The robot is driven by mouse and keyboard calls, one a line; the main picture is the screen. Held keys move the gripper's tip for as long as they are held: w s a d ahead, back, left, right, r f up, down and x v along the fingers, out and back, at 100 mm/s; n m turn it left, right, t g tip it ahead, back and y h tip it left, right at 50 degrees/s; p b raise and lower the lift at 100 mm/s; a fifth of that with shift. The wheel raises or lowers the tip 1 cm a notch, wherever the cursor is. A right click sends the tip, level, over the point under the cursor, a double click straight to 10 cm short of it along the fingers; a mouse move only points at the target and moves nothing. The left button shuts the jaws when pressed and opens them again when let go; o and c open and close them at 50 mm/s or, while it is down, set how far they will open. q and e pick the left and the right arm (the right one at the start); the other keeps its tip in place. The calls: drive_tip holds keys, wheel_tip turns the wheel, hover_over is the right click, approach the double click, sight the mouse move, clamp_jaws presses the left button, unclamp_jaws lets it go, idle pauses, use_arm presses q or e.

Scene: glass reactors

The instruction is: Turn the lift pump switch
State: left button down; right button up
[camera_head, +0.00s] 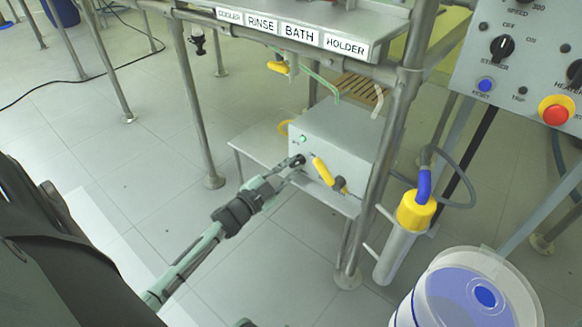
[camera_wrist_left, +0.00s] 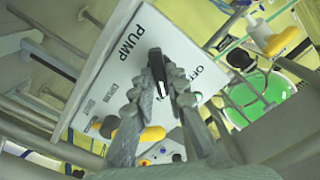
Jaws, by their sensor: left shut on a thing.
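The lift pump is a pale grey box (camera_head: 345,140) on a low shelf under the frame. Its front panel (camera_wrist_left: 115,75) fills the upper left of the left wrist view and reads PUMP, with OFF beside the fingers. My left gripper (camera_head: 297,161) reaches in from the left to the panel. In the wrist view its fingers (camera_wrist_left: 166,72) are closed around the black switch knob (camera_wrist_left: 154,58), which they partly hide. The knob's exact angle is hard to tell. A small green light (camera_head: 303,139) shows above the gripper on the panel. My right gripper is not in view.
A yellow-handled valve (camera_head: 321,171) sticks out just right of the gripper. A steel leg (camera_head: 383,160) stands right of the pump. A control panel (camera_head: 520,55) is at upper right and a clear bucket (camera_head: 440,295) at lower right. The floor on the left is mostly clear.

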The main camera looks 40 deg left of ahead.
use_arm(q)
drive_tip(key=c, duration=1.5)
unclamp_jaws()
drive_tip(key=shift+c, duration=0.2)
drive_tip(key=s+a, duration=0.1)
drive_tip(key=s, duration=1.1)
